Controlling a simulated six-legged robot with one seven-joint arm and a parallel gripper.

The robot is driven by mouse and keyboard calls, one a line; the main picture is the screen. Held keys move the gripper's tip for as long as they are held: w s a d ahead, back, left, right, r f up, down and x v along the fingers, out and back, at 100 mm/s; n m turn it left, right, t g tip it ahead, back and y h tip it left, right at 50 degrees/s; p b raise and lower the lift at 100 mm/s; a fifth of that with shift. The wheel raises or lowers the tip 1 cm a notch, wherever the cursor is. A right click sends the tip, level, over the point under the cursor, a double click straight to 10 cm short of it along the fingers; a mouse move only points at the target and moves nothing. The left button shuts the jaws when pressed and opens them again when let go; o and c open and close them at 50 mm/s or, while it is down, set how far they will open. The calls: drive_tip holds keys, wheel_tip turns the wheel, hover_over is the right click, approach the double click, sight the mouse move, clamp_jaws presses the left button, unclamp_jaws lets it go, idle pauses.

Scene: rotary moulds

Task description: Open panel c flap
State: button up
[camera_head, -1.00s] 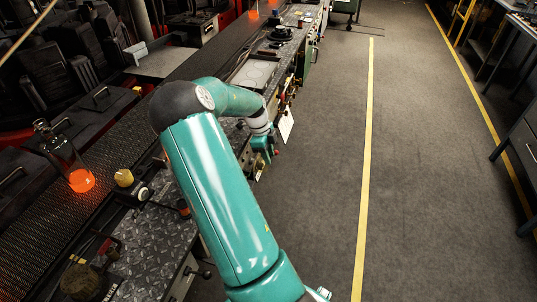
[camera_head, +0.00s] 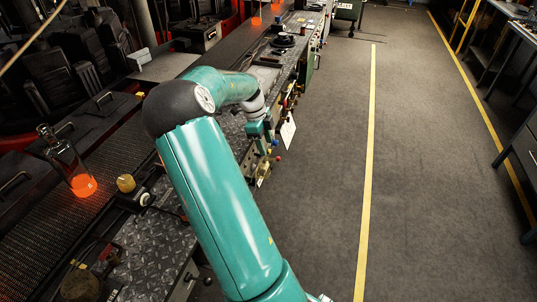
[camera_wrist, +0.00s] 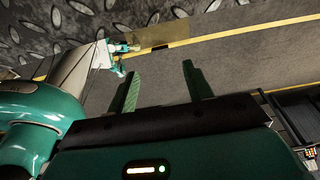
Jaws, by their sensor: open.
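My gripper (camera_wrist: 162,88) shows in the wrist view with its two green fingers apart and nothing between them. In the head view my teal arm reaches forward along the right side of the machine line, and its end is beside the control side with small knobs and a hanging white tag (camera_head: 288,131). The fingers are too small to make out there. I cannot pick out the panel c flap for certain in either view. A thin brownish plate (camera_wrist: 158,36) shows beyond the fingertips in the wrist view, apart from them; I cannot tell what it is.
A conveyor (camera_head: 125,150) runs along the left, carrying a glass bottle with a glowing orange base (camera_head: 82,185). A diamond-plate cover (camera_head: 150,255) lies near my arm. The grey floor (camera_head: 320,190) to the right is clear, with yellow lines; benches stand at the far right.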

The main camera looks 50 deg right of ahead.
drive_tip(key=v, duration=0.5)
drive_tip(key=shift+r, duration=0.15)
